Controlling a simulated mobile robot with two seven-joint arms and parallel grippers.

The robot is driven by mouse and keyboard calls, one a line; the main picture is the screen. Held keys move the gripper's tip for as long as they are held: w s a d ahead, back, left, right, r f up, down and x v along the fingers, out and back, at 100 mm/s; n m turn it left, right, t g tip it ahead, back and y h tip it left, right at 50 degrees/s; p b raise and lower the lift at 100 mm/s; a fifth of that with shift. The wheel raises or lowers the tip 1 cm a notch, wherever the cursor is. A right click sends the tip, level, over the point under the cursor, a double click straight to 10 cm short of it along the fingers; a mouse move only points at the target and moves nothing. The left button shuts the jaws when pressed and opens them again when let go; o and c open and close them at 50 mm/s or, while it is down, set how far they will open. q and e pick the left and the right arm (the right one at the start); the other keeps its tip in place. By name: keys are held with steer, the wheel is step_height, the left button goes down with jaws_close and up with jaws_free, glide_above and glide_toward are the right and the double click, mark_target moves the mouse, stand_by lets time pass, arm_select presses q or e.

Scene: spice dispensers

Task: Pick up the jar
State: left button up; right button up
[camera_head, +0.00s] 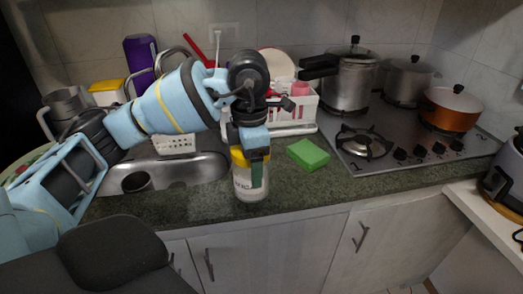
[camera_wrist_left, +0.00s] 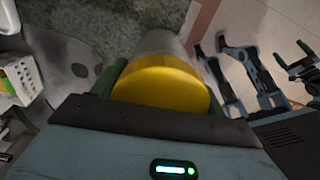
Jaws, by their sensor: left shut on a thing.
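The jar (camera_head: 249,185) is whitish with dark lettering and a yellow lid. In the head view it is upright at the front of the green stone counter. My left gripper (camera_head: 257,168) comes down on it from above and is shut on it near the lid. In the left wrist view the yellow lid (camera_wrist_left: 162,85) fills the space between the fingers. I cannot tell whether the jar's base touches the counter. My right gripper is not seen in the head view.
A green sponge (camera_head: 308,154) lies right of the jar. A white dish rack (camera_head: 297,112) stands behind. The sink (camera_head: 200,168) is at the left. The stove (camera_head: 400,145) with several pots is at the right. The counter's front edge (camera_head: 300,208) is close to the jar.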

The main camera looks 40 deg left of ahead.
mark_target(245, 181)
arm_select(q)
steer(key=shift+s+d+r, duration=0.1)
steer(key=shift+s+d, duration=0.1)
steer(key=shift+s, duration=0.6)
steer(key=shift+s+d+r, duration=0.15)
steer(key=shift+s+d, duration=0.1)
steer(key=shift+s, duration=0.6)
steer(key=shift+s+d+r, duration=0.1)
steer(key=shift+s+d, duration=0.1)
steer(key=shift+s, duration=0.6)
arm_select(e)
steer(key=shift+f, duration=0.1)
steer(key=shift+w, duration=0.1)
